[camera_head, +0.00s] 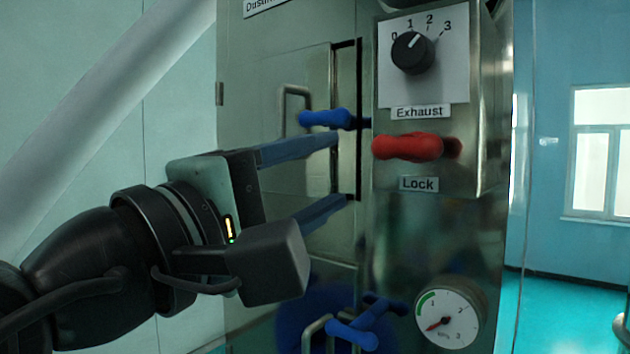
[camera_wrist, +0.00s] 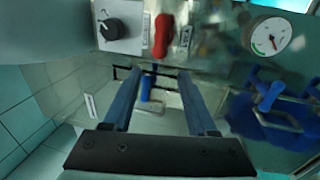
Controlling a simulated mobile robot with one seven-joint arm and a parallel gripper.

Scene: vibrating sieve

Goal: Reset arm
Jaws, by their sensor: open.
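My gripper (camera_head: 343,170) is open and empty, its two blue fingers pointing at the front of the metal cabinet (camera_head: 240,90). In the head view a blue handle (camera_head: 327,118) on the small cabinet door shows just above the upper finger. In the wrist view this blue handle (camera_wrist: 146,88) lies between the two fingers (camera_wrist: 154,74) in the picture. I cannot tell whether a finger touches it. The door looks shut or nearly so, with a dark gap along its right edge.
Right of the door is a panel with a black Exhaust knob (camera_head: 412,53) and a red Lock handle (camera_head: 408,147). A pressure gauge (camera_head: 449,318) and a second blue handle (camera_head: 353,335) sit lower. Open room with a window (camera_head: 600,150) lies at the right.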

